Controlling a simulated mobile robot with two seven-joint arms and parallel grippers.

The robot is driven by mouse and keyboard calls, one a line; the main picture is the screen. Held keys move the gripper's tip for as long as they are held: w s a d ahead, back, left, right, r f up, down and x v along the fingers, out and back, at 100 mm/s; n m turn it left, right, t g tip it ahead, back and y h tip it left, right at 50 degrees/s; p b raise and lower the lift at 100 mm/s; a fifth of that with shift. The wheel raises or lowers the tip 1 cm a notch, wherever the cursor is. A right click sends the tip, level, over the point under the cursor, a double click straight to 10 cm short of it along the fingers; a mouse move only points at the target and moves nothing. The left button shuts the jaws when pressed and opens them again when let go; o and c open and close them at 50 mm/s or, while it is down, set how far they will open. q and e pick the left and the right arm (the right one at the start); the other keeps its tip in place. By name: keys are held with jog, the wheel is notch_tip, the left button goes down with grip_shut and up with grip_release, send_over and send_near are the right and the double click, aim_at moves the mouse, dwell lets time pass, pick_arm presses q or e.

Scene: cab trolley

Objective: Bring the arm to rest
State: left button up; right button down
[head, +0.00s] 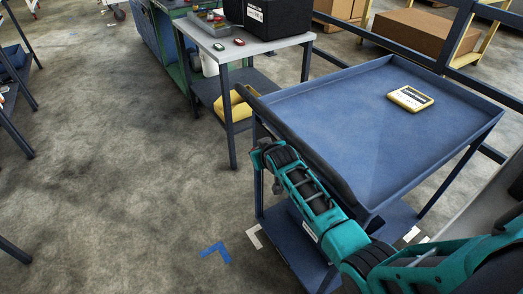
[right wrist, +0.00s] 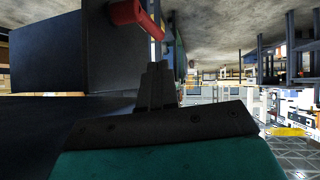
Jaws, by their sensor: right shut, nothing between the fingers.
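My right arm comes in from the lower right in the head view and reaches past the left edge of the blue trolley (head: 350,105). My right gripper (head: 262,155) is at its far end, just outside the trolley's dark left edge. In the right wrist view the fingers of the right gripper (right wrist: 156,86) are together, with nothing between them. Whether the arm touches the trolley edge I cannot tell. My left gripper is not in view.
A yellow device (head: 410,98) lies on the trolley top. A grey-topped table (head: 245,46) with a black case (head: 280,15) stands behind. A cardboard box (head: 425,33) is at the back right. Open floor (head: 110,150) lies to the left. A red part (right wrist: 135,14) shows in the wrist view.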

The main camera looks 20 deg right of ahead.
jog(key=s+a+f+n+y, duration=0.1)
jog(key=s+a, duration=0.3)
jog(key=s, duration=1)
jog(key=s+a+f+n+y, duration=0.1)
jog(key=s+a, duration=0.3)
jog(key=s, duration=1.1)
jog(key=shift+f+y, duration=0.55)
jog(key=shift+y, duration=0.05)
